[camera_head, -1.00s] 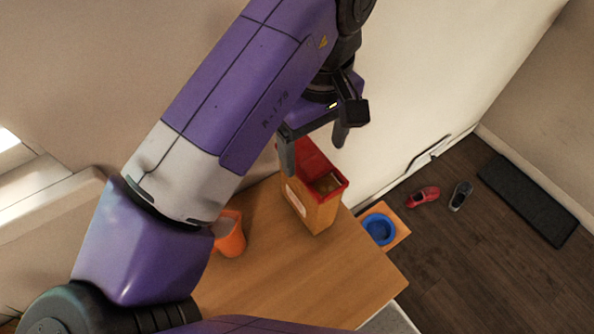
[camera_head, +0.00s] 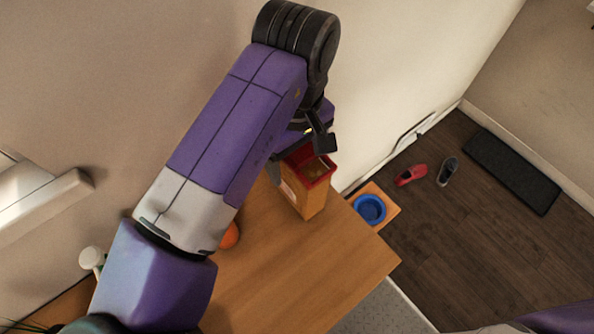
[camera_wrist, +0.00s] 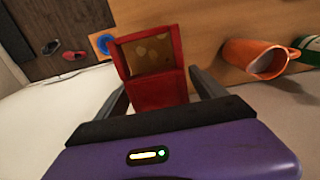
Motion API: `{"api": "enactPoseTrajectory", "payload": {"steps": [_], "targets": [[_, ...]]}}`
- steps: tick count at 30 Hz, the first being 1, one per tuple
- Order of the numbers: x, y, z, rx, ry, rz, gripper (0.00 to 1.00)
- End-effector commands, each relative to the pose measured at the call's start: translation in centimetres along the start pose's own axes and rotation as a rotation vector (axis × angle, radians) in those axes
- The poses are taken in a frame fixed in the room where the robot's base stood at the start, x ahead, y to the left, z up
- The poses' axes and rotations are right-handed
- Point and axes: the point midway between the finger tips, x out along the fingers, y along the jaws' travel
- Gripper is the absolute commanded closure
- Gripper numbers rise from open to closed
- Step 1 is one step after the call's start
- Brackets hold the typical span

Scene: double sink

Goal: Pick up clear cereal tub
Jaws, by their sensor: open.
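The cereal tub (camera_head: 308,192) stands on the wooden counter near its far corner. It has a clear, amber-looking body with contents inside and a red top that is open. In the wrist view the tub (camera_wrist: 155,62) is seen from above, with its red rim and red lid part toward me. My gripper (camera_wrist: 160,85) is open, with one finger on each side of the tub's red end; I cannot tell whether they touch it. In the head view my gripper (camera_head: 297,165) is at the tub's top, partly hidden by my arm.
The wall is close behind the tub. A blue bowl (camera_head: 370,208) and shoes (camera_head: 411,174) are beyond the counter (camera_head: 300,275).

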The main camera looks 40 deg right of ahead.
Motion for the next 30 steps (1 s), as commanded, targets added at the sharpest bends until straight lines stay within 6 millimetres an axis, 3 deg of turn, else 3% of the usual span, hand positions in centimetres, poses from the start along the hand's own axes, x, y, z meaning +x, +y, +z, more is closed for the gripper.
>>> {"api": "enactPoseTrajectory", "payload": {"steps": [2,13,25,30], "targets": [[0.0,0.0,0.0,0.000,0.000,0.000,0.26],[0.0,0.0,0.0,0.000,0.000,0.000,0.99],[-0.3,0.0,0.0,0.000,0.001,0.000,1.00],[-1.4,0.0,-0.1,0.000,0.002,0.001,1.00]]}}
